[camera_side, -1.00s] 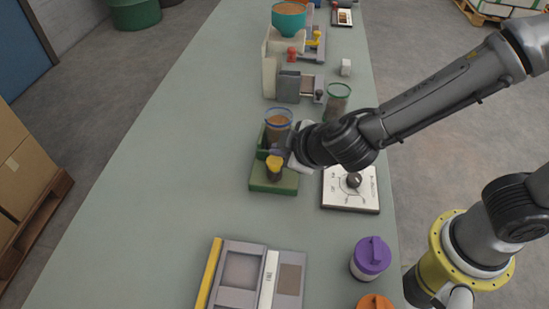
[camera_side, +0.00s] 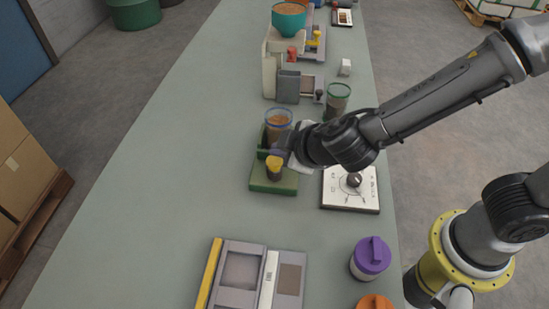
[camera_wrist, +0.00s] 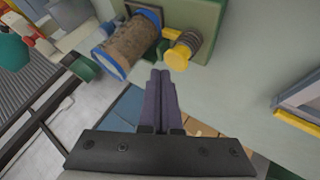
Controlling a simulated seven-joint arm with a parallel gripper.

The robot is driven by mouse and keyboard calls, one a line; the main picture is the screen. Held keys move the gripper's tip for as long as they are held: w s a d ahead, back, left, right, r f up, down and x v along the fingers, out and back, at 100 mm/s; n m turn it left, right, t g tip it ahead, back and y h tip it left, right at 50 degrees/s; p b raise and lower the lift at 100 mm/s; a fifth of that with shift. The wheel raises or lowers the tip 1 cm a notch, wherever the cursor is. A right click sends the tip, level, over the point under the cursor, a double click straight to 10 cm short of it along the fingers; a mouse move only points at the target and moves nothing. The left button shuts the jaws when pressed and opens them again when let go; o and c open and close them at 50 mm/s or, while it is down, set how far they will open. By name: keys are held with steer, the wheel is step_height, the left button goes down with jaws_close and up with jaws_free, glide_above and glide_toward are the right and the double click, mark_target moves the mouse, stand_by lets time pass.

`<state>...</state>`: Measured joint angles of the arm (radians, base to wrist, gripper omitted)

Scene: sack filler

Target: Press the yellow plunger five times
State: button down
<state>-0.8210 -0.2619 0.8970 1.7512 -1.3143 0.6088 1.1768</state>
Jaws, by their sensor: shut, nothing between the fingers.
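The yellow plunger (camera_side: 274,163) stands upright on a green base (camera_side: 274,183) in the side view. The wrist view also shows its yellow cap (camera_wrist: 178,57), with a ridged shaft behind it. My gripper (camera_wrist: 160,74) is shut and empty, its dark fingers together, with the tips beside the cap in that picture. In the side view the fingers are at the plunger's top and partly hidden; I cannot tell whether they touch it. A clear blue-rimmed hopper (camera_side: 279,122) with brown contents stands on the same device, just behind the plunger.
A white dial panel (camera_side: 350,190) lies right of the green base. A green-rimmed jar (camera_side: 337,98) and a grey device (camera_side: 288,87) stand farther back. A purple-lidded container (camera_side: 370,257) and a grey tray device (camera_side: 240,270) are in front. The table left of the base is clear.

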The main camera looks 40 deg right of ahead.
mark_target(279, 163)
steer(key=shift+f, duration=0.1)
stand_by(0.3)
steer(key=shift+f, duration=0.3)
steer(key=shift+f, duration=0.75)
stand_by(0.9)
stand_by(0.3)
steer(key=shift+r, duration=1.15)
steer(key=shift+r, duration=2.5)
steer(key=shift+r, duration=0.1)
